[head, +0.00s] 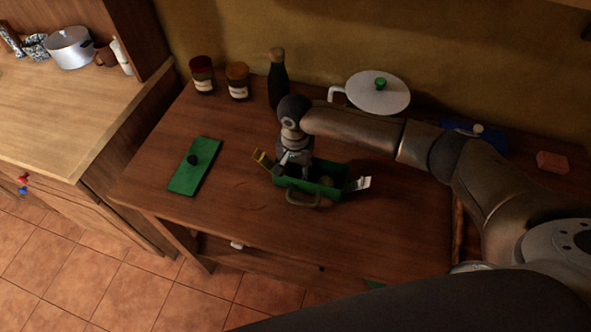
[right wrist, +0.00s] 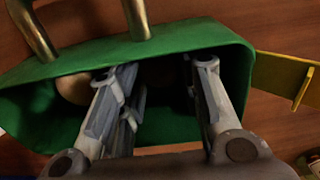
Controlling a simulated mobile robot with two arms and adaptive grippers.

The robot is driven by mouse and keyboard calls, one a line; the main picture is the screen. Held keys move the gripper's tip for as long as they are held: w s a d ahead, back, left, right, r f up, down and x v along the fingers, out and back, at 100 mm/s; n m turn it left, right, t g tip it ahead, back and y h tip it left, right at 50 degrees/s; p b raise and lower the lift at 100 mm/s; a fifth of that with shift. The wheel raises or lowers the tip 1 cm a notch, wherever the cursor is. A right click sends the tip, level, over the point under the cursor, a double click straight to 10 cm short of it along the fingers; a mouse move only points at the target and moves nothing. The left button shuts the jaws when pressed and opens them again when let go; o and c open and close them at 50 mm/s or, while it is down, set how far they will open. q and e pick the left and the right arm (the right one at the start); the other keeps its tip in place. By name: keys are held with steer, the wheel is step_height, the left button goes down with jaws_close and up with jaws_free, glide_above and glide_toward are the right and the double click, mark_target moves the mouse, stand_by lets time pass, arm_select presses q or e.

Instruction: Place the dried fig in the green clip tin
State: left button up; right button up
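The green clip tin (head: 322,193) stands open on the wooden table, with a handle on its front and a yellow clip flap (head: 262,158) and a pale one (head: 360,184) sticking out at its ends. Its green wall also shows in the right wrist view (right wrist: 185,40). My right gripper (head: 293,168) points down into the tin; in the right wrist view its fingers (right wrist: 160,78) are apart, inside the rim. A brown rounded thing (right wrist: 74,88), likely the dried fig, lies in the tin beside one finger, partly hidden. My left gripper is not in view.
A green lid (head: 190,181) with a black knob lies left of the tin. Two jars (head: 237,82), a dark bottle (head: 278,80) and a white lidded pot (head: 378,95) stand along the back. A red block (head: 552,162) is at right. The table front is clear.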

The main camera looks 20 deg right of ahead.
mark_target(296, 174)
steer(key=shift+o, duration=1.1)
steer(key=shift+r, duration=0.1)
step_height(296, 174, up, 12)
steer(key=b, duration=0.2)
